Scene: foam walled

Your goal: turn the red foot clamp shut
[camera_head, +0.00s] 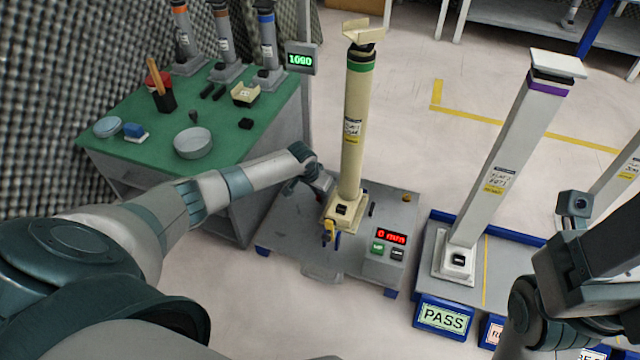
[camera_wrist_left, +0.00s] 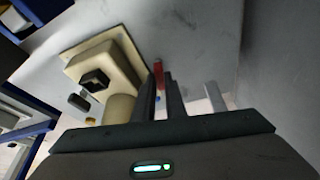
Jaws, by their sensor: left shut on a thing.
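The red foot clamp (camera_wrist_left: 158,74) shows in the left wrist view as a narrow red lever beside the cream column's foot (camera_wrist_left: 108,65). My left gripper (camera_wrist_left: 161,92) is shut on it, with its two dark fingers close on either side. In the head view my left gripper (camera_head: 324,187) reaches in from the left to the column's base, and the red clamp is hidden there. The cream column (camera_head: 354,130) stands upright on the grey test plate (camera_head: 290,240). My right gripper (camera_head: 590,235) is at the right edge; its fingers cannot be made out.
A yellow clamp (camera_head: 328,230) is at the foot's front corner. A readout box (camera_head: 384,243) shows 0 mm. A green-topped bench (camera_head: 240,135) with tools stands left. A white column (camera_head: 500,165) stands in the PASS bay (camera_head: 443,316) on the right.

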